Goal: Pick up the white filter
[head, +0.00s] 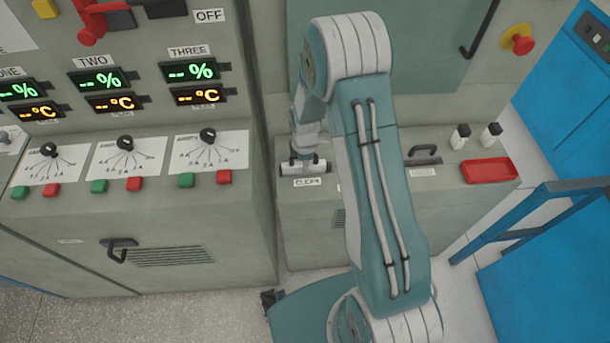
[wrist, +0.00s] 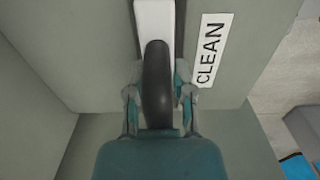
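The white filter (wrist: 154,16) sits in a slot in the grey cabinet top, beside a label reading CLEAN (wrist: 213,50). Its black handle (wrist: 157,80) stands up toward the wrist camera. In the head view part of the white filter (head: 316,168) shows under my gripper (head: 303,158). In the wrist view the fingers of my gripper (wrist: 158,92) are on either side of the black handle, with a narrow gap seeming to show at each side. The gripper looks open around the handle. The lower fingertips are partly hidden.
A second slot with a black handle (head: 423,152) lies to the right, beyond my arm. Two white bottles with black caps (head: 460,136) and a red tray (head: 488,171) are farther right. A control panel with knobs (head: 125,143) stands at left. A blue railing (head: 530,215) is at right.

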